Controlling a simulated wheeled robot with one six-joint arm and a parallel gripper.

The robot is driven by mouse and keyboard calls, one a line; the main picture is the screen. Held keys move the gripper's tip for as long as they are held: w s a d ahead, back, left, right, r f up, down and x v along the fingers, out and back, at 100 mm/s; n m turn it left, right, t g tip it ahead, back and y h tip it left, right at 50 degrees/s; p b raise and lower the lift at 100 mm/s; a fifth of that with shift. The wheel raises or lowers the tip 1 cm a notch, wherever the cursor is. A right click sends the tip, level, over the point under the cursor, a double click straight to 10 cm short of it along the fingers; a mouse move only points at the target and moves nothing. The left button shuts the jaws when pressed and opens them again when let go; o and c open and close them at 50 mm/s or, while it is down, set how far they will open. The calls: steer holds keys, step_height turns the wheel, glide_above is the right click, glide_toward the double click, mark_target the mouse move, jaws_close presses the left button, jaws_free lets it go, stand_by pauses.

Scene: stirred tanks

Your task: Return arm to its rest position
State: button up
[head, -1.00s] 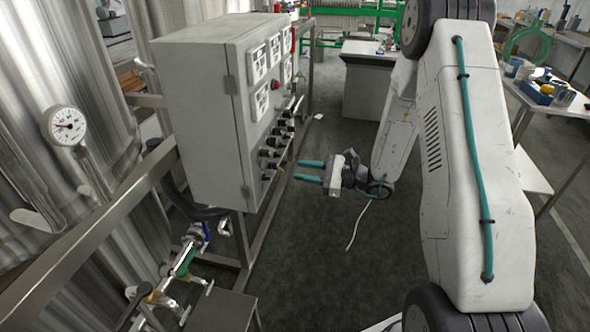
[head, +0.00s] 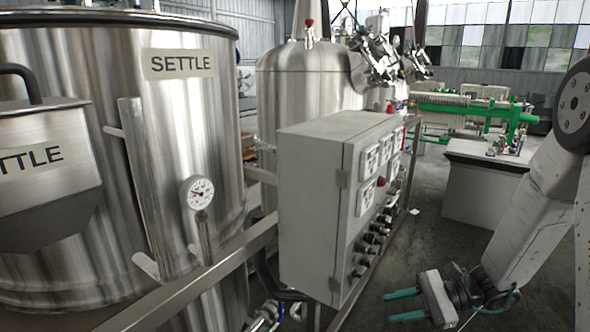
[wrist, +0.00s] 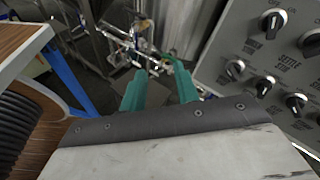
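My gripper (head: 405,306) is at the lower right of the head view, with its two teal fingers pointing left toward the grey control cabinet. The fingers are apart with nothing between them. In the wrist view the two teal fingers (wrist: 161,92) also stand apart and empty. My arm reaches in from the right edge of the head view. The grey control cabinet (head: 312,200) stands left of the gripper, and a gap shows between them. Its black knobs (wrist: 270,22) with labels fill the right of the wrist view.
A large steel tank marked SETTLE (head: 80,180) stands at the left, with a round gauge (head: 197,193) beside it. A second steel tank (head: 300,90) is behind the cabinet. A grey bench (head: 480,190) stands behind the arm. Pipes and valves (wrist: 140,45) lie beyond the fingers.

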steer(key=s+d+r+n+h, duration=0.2)
steer(key=s+r+n+h, duration=0.5)
steer(key=s+r, duration=0.2)
steer(key=s+d+r+n+h, duration=0.1)
steer(key=s+r+n+h, duration=0.6)
steer(key=s+r, duration=0.3)
steer(key=s+h, duration=0.1)
steer(key=s, duration=0.2)
steer(key=shift+d+t, duration=0.3)
steer(key=shift+d, duration=0.05)
